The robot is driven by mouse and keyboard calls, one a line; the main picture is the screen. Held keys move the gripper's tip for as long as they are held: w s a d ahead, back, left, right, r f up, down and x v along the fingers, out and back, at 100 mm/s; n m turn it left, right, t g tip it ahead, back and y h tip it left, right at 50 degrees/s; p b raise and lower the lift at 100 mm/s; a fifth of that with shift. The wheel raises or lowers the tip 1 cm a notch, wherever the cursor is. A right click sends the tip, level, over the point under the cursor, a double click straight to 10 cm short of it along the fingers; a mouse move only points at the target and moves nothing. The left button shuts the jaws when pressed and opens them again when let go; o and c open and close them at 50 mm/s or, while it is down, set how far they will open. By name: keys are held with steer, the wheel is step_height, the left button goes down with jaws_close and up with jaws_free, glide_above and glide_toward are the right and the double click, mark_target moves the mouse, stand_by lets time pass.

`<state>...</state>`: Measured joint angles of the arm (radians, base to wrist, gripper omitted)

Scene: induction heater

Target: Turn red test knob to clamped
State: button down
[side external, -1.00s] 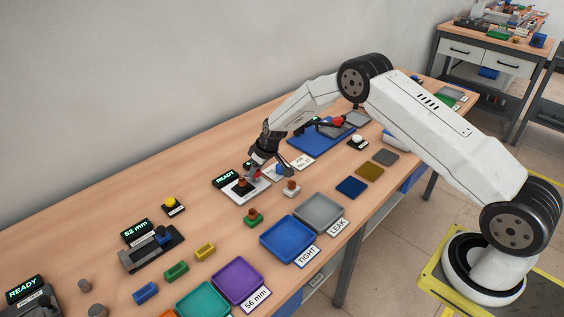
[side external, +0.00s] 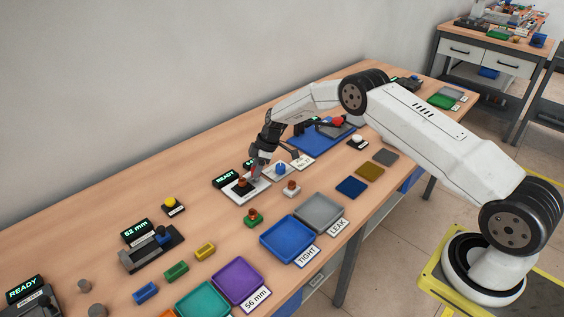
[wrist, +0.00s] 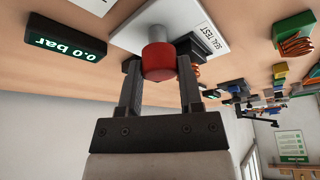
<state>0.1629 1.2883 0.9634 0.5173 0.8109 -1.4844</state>
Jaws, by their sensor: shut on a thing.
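The red test knob (wrist: 158,60) stands on the white plate marked SEAL TEST (wrist: 200,28) in the wrist view. My gripper (wrist: 158,72) has one finger on each side of the knob and is shut on it. In the side external view, my gripper (side external: 253,174) reaches down to the white plate (side external: 238,198) and mostly hides the knob. A copper-brown part (side external: 240,184) stands on this plate, close to the fingers. A small display (wrist: 65,42) beside the plate reads 0.0 bar. The knob's setting marks cannot be made out.
A black READY display (side external: 226,178) stands behind the plate. A blue-topped fixture (side external: 281,168) is close to the right of my gripper.

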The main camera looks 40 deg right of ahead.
steer(key=shift+f+n+g, duration=0.1)
steer(key=shift+n+g, duration=0.2)
steer(key=shift+n, duration=0.3)
steer(key=shift+c, duration=1.2)
jaws_free()
steer(key=v, duration=0.8)
steer(key=shift+d, duration=0.1)
